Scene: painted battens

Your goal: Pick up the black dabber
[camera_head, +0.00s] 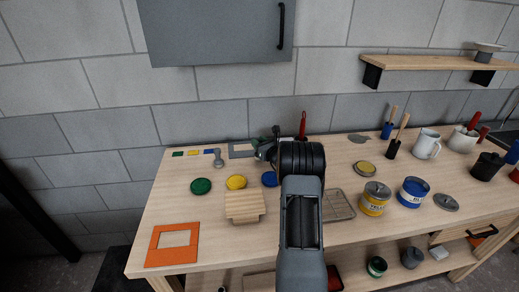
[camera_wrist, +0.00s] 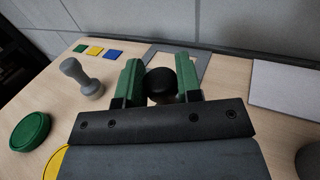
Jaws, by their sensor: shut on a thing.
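The black dabber (camera_wrist: 161,82) shows its round dark knob between the two green fingers of my gripper (camera_wrist: 160,84) in the wrist view. My gripper is shut on it. The lower part of the dabber is hidden by the gripper body. In the head view my gripper (camera_head: 268,150) is at the back of the bench, and my arm hides most of it; I cannot make out the dabber clearly there. A similar grey dabber (camera_wrist: 82,78) stands upright to the left, apart from my gripper; it also shows in the head view (camera_head: 218,160).
A grey frame (camera_wrist: 190,58) lies behind the gripper. Green (camera_head: 201,186) and yellow (camera_head: 236,182) discs and a wooden block (camera_head: 244,206) lie left of my arm. Paint tins (camera_head: 374,199) and a white mug (camera_head: 427,145) stand right. The bench's front left holds an orange frame (camera_head: 156,256).

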